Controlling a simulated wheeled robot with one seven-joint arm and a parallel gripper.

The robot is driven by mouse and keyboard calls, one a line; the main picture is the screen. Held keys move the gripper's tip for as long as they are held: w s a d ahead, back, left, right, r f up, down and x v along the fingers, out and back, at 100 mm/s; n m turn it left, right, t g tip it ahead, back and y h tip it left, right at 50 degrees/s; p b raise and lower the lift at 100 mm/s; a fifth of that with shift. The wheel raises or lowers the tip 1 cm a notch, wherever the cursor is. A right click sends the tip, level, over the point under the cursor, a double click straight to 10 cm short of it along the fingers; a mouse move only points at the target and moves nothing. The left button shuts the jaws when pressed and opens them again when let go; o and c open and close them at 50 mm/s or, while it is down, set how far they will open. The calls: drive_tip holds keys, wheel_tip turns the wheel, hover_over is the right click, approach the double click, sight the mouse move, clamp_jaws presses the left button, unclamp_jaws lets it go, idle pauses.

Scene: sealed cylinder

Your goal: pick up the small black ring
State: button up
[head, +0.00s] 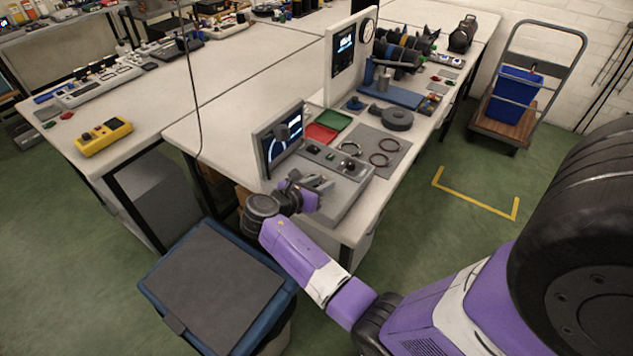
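Three thin rings lie flat and apart on a grey mat (368,132) on the workbench. The left one is a small dark ring (350,156), which looks black. The other two look brownish: a back right ring (389,152) and a front right ring (380,167).
Behind are a thick dark disc (397,118), red and green trays (322,131) and a tall white panel (347,60). A blue-rimmed bin (215,285) stands below my arm.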

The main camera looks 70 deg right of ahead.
clamp_jaws()
idle(0.3)
drive_tip(key=shift+r, duration=0.1)
